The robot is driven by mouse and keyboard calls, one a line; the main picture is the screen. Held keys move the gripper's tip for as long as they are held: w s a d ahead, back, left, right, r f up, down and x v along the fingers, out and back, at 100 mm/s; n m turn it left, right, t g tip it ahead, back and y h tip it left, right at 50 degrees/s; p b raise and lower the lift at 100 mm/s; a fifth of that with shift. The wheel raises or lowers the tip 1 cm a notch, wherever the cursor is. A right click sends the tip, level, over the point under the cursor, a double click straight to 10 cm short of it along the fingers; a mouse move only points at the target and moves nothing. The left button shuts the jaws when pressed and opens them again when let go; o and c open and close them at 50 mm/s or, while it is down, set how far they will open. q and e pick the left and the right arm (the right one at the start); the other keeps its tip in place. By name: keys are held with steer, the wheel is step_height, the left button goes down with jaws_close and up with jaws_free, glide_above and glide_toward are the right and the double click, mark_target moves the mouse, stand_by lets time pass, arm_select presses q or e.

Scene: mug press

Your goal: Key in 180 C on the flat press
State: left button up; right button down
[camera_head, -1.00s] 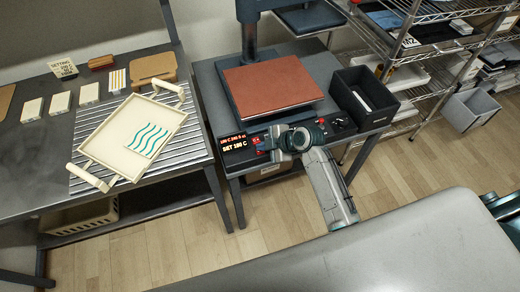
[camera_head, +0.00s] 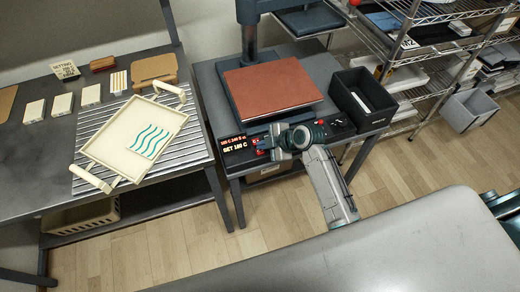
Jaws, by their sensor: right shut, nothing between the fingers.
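The flat press stands on the dark table, with a reddish-brown platen (camera_head: 272,86) and a dark column behind it. The display (camera_head: 236,145) at its front left shows small red text above a larger amber line that looks like "SET 180 C"; the digits are small. My right gripper (camera_head: 264,144) is shut and empty at the control panel, just right of the display. It hides part of the panel, with bits of red showing beside the fingers. I cannot tell whether the fingertips touch a key. My left gripper is not in view.
A black bin (camera_head: 362,98) stands right of the press. On the left table, a cream tray (camera_head: 107,146) holds a tile with teal waves (camera_head: 149,140). A small sign (camera_head: 65,69) and several pale blocks stand behind it. A wire shelf (camera_head: 420,50) is at right.

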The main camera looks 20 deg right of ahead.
mark_target(263, 152)
step_height(263, 152, up, 5)
steer(key=p, duration=0.4)
steer(key=shift+r, duration=0.1)
stand_by(0.3)
stand_by(1.4)
